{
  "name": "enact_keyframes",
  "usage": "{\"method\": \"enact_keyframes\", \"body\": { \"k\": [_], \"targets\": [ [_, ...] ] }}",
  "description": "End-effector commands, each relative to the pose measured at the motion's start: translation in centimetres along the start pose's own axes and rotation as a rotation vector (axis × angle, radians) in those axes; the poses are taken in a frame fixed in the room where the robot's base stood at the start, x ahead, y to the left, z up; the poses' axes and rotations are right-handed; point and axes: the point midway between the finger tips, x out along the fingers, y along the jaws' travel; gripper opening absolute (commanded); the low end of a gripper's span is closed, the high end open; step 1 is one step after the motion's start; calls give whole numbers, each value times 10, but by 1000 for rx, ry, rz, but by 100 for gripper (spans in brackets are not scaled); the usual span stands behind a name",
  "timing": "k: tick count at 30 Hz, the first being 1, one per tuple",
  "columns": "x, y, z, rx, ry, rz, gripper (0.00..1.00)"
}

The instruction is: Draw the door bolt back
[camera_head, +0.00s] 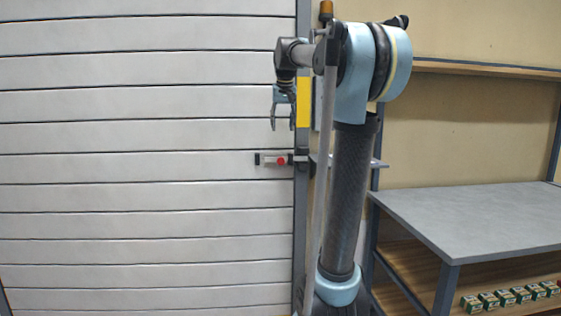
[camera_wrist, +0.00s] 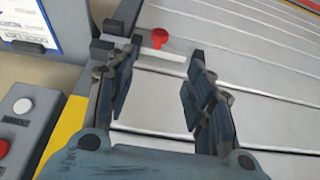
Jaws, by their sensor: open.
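The door bolt (camera_head: 272,160) is a short pale bar with a red knob, mounted at the right edge of the white slatted door (camera_head: 140,180). In the wrist view the red knob (camera_wrist: 159,38) stands up from the pale bolt bar (camera_wrist: 165,50), with dark blocks at its ends. My gripper (camera_head: 282,128) hangs pointing down in front of the door, above the bolt. In the wrist view my gripper (camera_wrist: 157,80) is open and empty. Its fingers are spread, and the knob appears beyond the fingertips, between them. I see no contact with it.
A grey post with a yellow panel (camera_head: 304,102) stands beside the door. The wrist view shows a control box with a white button (camera_wrist: 22,106) and a red one. A grey-topped table (camera_head: 480,215) stands right, with small green boxes (camera_head: 510,295) on its lower shelf.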

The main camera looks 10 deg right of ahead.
Motion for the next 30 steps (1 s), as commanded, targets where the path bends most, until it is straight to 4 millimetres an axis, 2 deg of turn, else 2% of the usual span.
{"method": "enact_keyframes", "body": {
  "k": [5,24,30],
  "targets": [
    [24,0,1,1,0,0,48],
    [135,0,1,0,0,0,48],
    [159,0,1,0,0,0,48]
  ]
}}
